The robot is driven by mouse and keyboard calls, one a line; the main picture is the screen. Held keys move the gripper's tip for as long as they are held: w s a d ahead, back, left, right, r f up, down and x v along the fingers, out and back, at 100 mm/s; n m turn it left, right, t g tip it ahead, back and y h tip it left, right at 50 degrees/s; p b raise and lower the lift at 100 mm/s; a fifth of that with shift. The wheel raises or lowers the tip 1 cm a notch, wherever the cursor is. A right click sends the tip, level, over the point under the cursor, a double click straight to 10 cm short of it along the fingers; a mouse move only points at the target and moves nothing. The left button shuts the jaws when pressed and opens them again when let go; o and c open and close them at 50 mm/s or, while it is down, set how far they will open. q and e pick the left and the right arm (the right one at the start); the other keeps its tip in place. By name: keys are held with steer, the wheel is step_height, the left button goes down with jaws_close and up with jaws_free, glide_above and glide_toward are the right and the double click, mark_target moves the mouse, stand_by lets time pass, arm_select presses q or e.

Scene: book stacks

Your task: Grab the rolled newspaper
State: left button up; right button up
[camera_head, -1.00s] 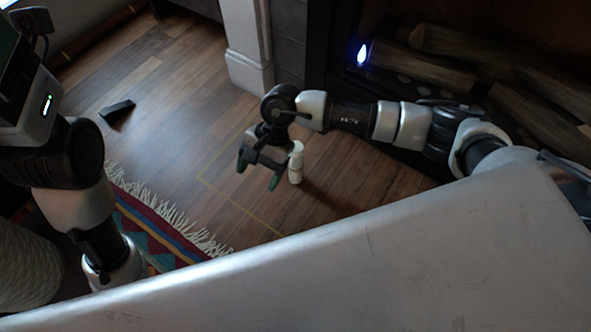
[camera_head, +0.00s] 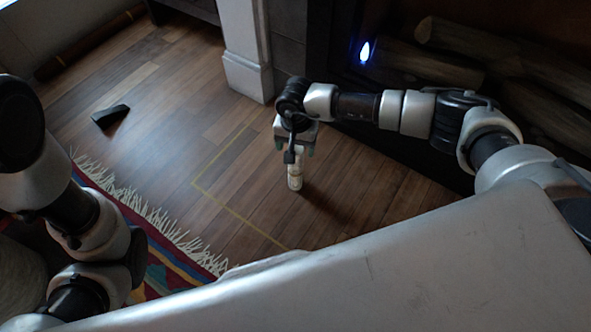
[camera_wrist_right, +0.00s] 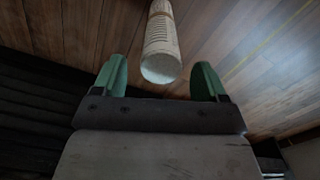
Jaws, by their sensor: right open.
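The rolled newspaper (camera_head: 295,180) appears as a pale, slim cylinder standing upright on the wooden floor, near the middle of the head view. My right gripper (camera_head: 295,150) is just above it and hides its upper part. In the right wrist view the newspaper (camera_wrist_right: 161,40) points end-on toward the gap between my two green fingertips (camera_wrist_right: 161,78). The fingers are open and apart, with nothing between them touching. My left arm shows at the left of the head view, but its gripper is out of sight.
A fringed colourful rug (camera_head: 160,272) lies at the lower left. A small dark wedge (camera_head: 110,115) lies on the floor at the left. A white pillar base (camera_head: 246,75) and logs (camera_head: 415,68) stand behind. Floor left of the newspaper is clear, with a yellow outline (camera_head: 222,203).

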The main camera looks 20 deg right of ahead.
mark_target(295, 169)
step_height(295, 169, down, 4)
steer(key=b, duration=0.3)
steer(key=shift+w+f, duration=0.1)
steer(key=shift+f, duration=0.05)
steer(key=shift+c, duration=0.5)
steer(key=c, duration=1.2)
